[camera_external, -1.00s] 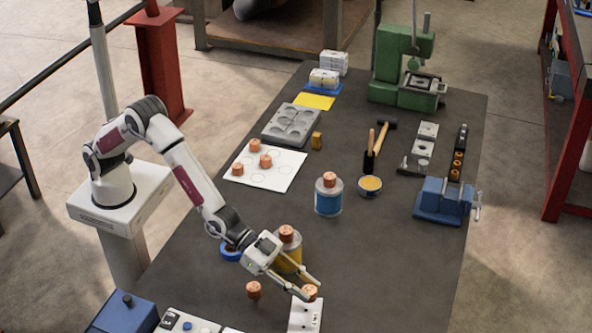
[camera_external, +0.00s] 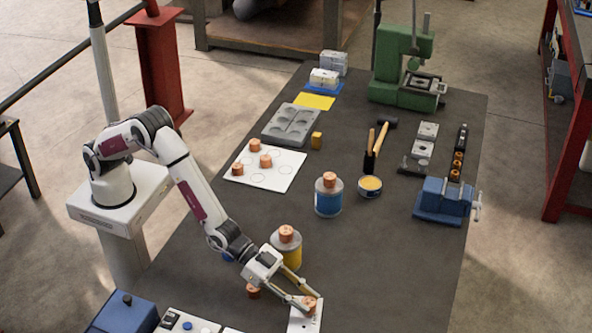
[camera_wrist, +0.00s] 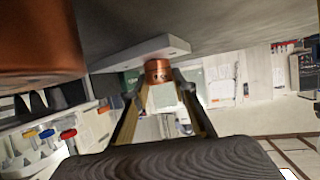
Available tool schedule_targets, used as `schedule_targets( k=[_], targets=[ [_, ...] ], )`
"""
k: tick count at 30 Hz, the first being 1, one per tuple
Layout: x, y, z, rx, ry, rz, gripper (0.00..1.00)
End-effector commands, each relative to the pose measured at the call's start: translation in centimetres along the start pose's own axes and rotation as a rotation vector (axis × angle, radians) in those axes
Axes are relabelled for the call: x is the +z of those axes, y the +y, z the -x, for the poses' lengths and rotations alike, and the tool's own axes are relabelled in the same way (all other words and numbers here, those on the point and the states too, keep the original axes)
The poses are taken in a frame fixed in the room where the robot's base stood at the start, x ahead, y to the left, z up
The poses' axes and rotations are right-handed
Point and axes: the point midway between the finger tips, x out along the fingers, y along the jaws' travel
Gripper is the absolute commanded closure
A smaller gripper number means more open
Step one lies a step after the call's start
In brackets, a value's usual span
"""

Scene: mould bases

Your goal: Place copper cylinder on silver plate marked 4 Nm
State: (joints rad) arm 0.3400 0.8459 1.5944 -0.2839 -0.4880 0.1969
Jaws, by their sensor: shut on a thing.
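My gripper (camera_external: 309,303) is low at the front of the table, with its fingers on either side of a copper cylinder (camera_external: 310,309). It is shut on this cylinder, which also shows between the fingertips in the wrist view (camera_wrist: 158,70). The pale silver plate (camera_external: 298,323) with dark dots lies right under the cylinder, and its edge shows in the wrist view (camera_wrist: 135,54). I cannot tell whether the cylinder touches the plate. The 4 Nm mark is not readable.
Another copper cylinder (camera_external: 253,293) stands left of the gripper, partly hidden. A yellow can (camera_external: 291,258) and a blue can (camera_external: 328,203), each topped by a copper cylinder, stand behind. A white sheet (camera_external: 285,178) holds more cylinders. The table right of the gripper is clear.

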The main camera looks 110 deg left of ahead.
Motion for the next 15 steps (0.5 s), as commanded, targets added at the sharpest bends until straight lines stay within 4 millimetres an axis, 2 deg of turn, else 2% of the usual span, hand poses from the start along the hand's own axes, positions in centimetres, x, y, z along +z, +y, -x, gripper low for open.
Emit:
schedule_targets(
  k=[13,14,15],
  targets=[
    [0.12,0.00,-0.12,0.000,0.004,0.000,1.00],
    [0.24,0.00,-0.12,0.000,0.001,0.000,0.66],
    [0.23,0.00,-0.11,0.000,0.001,0.000,0.57]
  ],
)
